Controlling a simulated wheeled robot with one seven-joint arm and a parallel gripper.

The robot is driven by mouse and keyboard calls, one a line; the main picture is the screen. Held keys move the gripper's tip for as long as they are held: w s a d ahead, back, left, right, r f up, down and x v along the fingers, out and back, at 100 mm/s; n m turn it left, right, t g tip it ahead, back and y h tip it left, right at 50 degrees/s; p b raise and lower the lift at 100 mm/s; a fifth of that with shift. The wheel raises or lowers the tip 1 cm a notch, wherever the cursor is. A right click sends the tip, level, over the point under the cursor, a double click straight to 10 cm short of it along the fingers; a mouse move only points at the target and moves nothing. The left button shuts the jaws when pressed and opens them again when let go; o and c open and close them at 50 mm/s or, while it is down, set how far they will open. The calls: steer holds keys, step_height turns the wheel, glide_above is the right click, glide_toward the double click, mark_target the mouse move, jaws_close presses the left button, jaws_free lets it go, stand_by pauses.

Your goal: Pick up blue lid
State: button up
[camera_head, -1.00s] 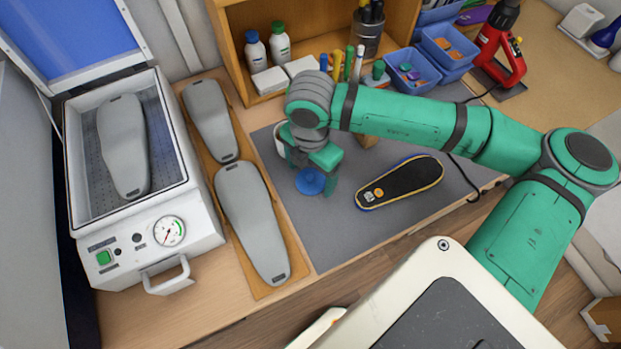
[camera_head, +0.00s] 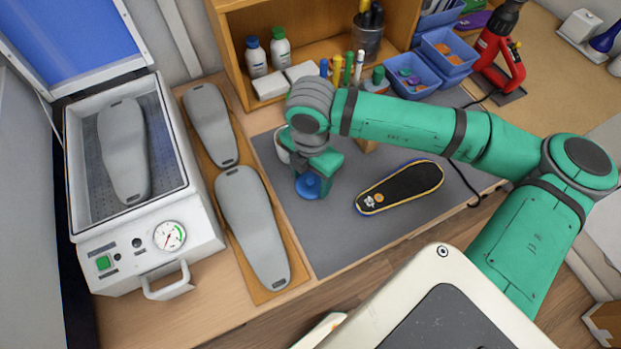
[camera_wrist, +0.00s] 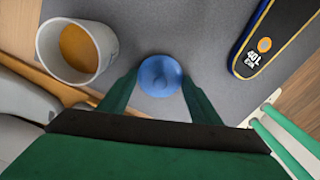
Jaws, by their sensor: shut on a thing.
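The blue lid (camera_head: 308,187) is a small round disc with a raised knob at its middle, over the grey mat (camera_head: 352,232). It also shows in the wrist view (camera_wrist: 160,76). My gripper (camera_head: 311,184) points down and is shut on the lid, with one finger on either side of it. In the wrist view the fingertips (camera_wrist: 159,84) flank the lid left and right. I cannot tell whether the lid touches the mat or is just above it.
A white cup (camera_wrist: 76,50) with orange contents stands close left of the lid in the wrist view. A black insole with yellow-blue edging (camera_head: 400,187) lies to the right. Grey forms (camera_head: 252,225) on a wooden board lie to the left. The front of the mat is clear.

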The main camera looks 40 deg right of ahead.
mark_target(312, 181)
steer(key=shift+r, duration=0.4)
step_height(312, 181, up, 2)
steer(key=shift+s+d+r, duration=0.1)
steer(key=shift+s+r, duration=0.05)
steer(key=shift+r, duration=0.05)
steer(key=s+d+r, duration=0.3)
steer(key=s+r, duration=0.6)
steer(key=s, duration=0.4)
steer(key=shift+s+r, duration=0.2)
steer(key=shift+d, duration=0.15)
